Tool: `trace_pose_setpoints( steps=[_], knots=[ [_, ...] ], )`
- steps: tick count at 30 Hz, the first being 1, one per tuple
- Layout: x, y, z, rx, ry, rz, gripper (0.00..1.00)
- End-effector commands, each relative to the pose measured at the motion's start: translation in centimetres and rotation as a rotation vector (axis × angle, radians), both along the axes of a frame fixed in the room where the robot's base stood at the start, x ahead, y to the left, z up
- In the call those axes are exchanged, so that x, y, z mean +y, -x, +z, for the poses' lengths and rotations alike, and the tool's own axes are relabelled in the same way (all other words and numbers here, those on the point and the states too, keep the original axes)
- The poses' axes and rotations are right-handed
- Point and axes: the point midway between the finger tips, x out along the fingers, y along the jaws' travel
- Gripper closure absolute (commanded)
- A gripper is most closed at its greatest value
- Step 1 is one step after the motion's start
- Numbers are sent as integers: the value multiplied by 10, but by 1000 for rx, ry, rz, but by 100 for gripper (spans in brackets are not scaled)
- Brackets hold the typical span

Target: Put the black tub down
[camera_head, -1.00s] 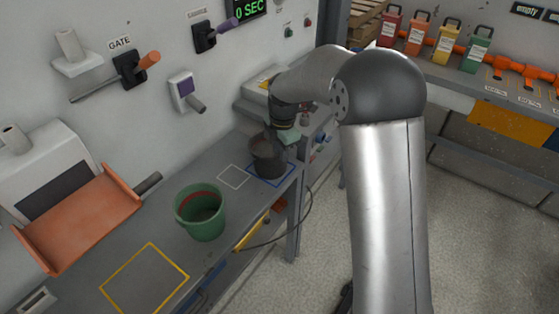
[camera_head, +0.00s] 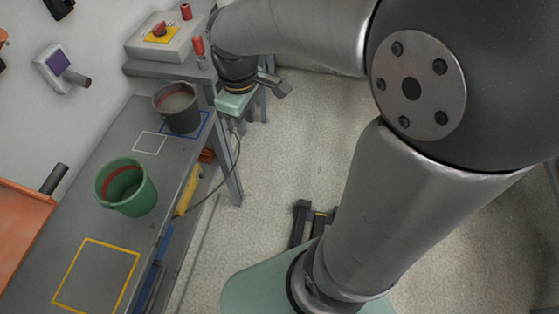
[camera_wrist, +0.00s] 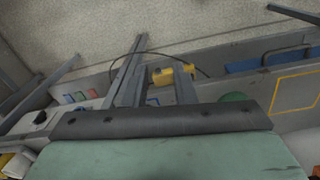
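The black tub (camera_head: 180,112) stands upright on the grey bench, over the blue-outlined square (camera_head: 206,124); its base hides part of the outline. A dull red band shows inside its rim. My gripper (camera_head: 276,86) is to the right of the tub, past the bench's edge and apart from it. In the wrist view the two grey fingers (camera_wrist: 160,80) stand apart with nothing between them, so it is open and empty. I cannot make out the black tub in the wrist view.
A green bucket (camera_head: 126,190) stands on the bench nearer me, between a white-outlined square (camera_head: 150,143) and an empty yellow-outlined square (camera_head: 98,274). A control box (camera_head: 160,38) with a red knob sits behind the tub. Open floor (camera_head: 290,160) lies right of the bench.

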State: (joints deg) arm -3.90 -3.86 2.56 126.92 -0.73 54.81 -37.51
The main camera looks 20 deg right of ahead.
Motion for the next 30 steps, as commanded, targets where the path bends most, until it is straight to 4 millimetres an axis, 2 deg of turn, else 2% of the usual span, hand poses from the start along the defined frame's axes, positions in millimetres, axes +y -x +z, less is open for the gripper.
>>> trace_pose_setpoints(
  steps=[1,3,6,9,13,30],
  knots=[
    [-10,30,-3,1,-7,-160,76],
    [-19,63,-10,6,-17,-371,76],
    [-27,98,-20,15,-27,-592,76],
    [-30,117,-27,21,-34,-715,76],
    [-31,123,-30,23,-36,-762,76],
    [-31,122,-29,24,-35,-757,76]
  ],
)
